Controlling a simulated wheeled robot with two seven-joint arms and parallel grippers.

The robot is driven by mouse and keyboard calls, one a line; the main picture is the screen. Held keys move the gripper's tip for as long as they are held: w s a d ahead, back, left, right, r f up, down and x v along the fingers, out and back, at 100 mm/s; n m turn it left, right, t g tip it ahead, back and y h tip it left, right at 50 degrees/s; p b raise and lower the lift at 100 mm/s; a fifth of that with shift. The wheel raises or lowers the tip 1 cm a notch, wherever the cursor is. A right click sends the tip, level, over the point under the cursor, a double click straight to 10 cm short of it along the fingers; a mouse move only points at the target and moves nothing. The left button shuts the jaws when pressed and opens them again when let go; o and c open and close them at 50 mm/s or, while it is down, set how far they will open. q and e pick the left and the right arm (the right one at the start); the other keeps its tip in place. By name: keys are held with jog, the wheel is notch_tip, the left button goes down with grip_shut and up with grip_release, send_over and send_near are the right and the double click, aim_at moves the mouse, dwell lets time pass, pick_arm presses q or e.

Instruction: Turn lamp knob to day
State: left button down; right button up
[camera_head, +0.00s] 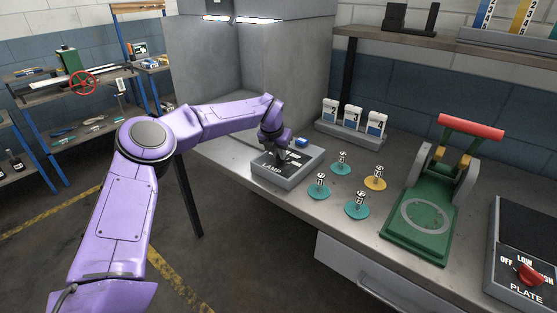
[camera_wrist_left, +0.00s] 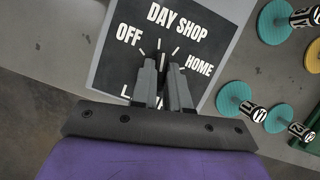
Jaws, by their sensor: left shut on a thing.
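The lamp box (camera_head: 301,173) is a grey block with a dark top, on the bench near the grey booth. In the left wrist view, the lamp box (camera_wrist_left: 112,67) has the labels OFF, DAY, SHOP and HOME around a dial; the LAMP label is mostly hidden by my gripper. My left gripper (camera_head: 282,156) is over the box from above. In the left wrist view, its two grey fingers (camera_wrist_left: 162,67) are shut on the lamp knob at the dial's middle. The fingers hide most of the knob, so I cannot tell which label it points at. My right gripper is not in view.
Several teal discs (camera_head: 341,168) and a yellow disc (camera_head: 375,183) with numbered pegs lie right of the box. A green press (camera_head: 415,238) with a red handle and a plate control (camera_head: 526,272) are farther right. A numbered card rack (camera_head: 351,135) stands behind.

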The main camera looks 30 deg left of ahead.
pick_arm(q)
jog(key=shift+d+f+n+b, duration=0.1)
jog(key=shift+n+b, duration=0.6)
jog(key=shift+n, duration=0.1)
jog(key=shift+y, duration=0.3)
jog(key=c, duration=1.1)
grip_release()
jog(key=shift+w, duration=0.1)
jog(key=b+v, duration=0.2)
jog(key=v, duration=0.8)
jog(key=shift+r, duration=0.3)
